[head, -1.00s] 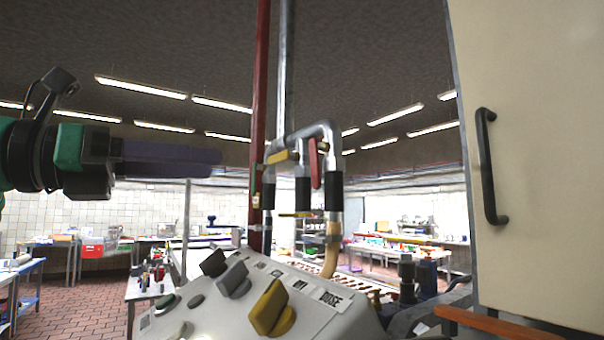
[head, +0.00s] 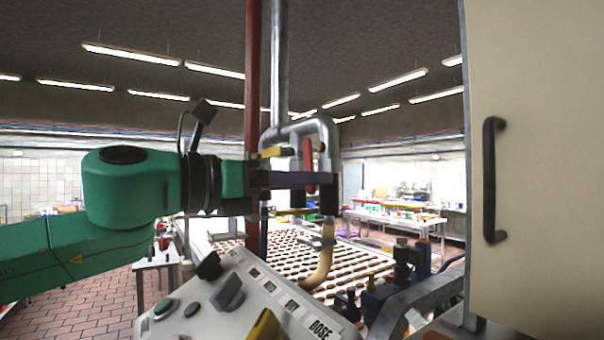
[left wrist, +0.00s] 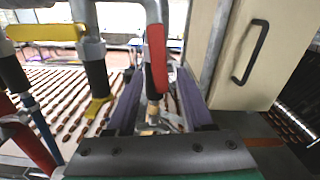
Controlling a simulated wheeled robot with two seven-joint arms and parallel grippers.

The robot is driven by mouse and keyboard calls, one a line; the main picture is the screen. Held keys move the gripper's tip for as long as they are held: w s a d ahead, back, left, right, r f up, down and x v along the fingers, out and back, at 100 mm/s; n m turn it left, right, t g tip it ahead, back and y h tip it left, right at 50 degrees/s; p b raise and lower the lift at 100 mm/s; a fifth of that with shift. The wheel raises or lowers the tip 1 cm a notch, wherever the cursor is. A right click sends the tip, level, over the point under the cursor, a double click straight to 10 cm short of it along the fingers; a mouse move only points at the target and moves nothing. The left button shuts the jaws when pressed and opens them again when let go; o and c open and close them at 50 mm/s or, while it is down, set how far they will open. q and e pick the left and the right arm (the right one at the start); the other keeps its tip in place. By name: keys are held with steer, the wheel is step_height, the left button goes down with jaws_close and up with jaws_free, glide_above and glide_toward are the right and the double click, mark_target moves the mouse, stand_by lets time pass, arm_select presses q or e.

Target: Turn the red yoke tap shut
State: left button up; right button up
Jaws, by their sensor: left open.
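The red yoke tap (head: 309,160) is a red lever hanging down along the right leg of the metal pipe yoke (head: 327,132). It also shows in the left wrist view (left wrist: 157,58), close in front of the pipe. My left gripper (head: 305,190) reaches in from the left at the height of the lever's lower end. Its purple fingers are open. In the left wrist view, the lever's lower end appears between the spread fingers (left wrist: 158,88); I cannot tell whether either finger touches it. My right gripper is not in view.
A yellow lever (head: 273,152) sits on the yoke's left, near a red upright pipe (head: 252,90). A control panel (head: 255,290) with knobs stands below. A cream cabinet door (head: 540,150) with a black handle is on the right. Rows of biscuits (head: 285,250) lie behind.

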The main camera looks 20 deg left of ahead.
arm_select(q)
steer(key=shift+s, duration=0.15)
jaws_close()
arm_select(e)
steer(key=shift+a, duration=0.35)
arm_select(q)
steer(key=shift+s+r+n, duration=0.1)
steer(key=shift+n, duration=0.2)
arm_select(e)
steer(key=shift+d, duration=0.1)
arm_select(q)
steer(key=s+d+r+n, duration=0.2)
steer(key=r+n, duration=0.3)
steer(key=n, duration=1)
steer(key=shift+s+d+n, duration=0.25)
steer(key=shift+d+n, duration=0.15)
steer(key=shift+d, duration=0.15)
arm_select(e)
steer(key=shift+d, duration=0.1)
arm_select(q)
jaws_free()
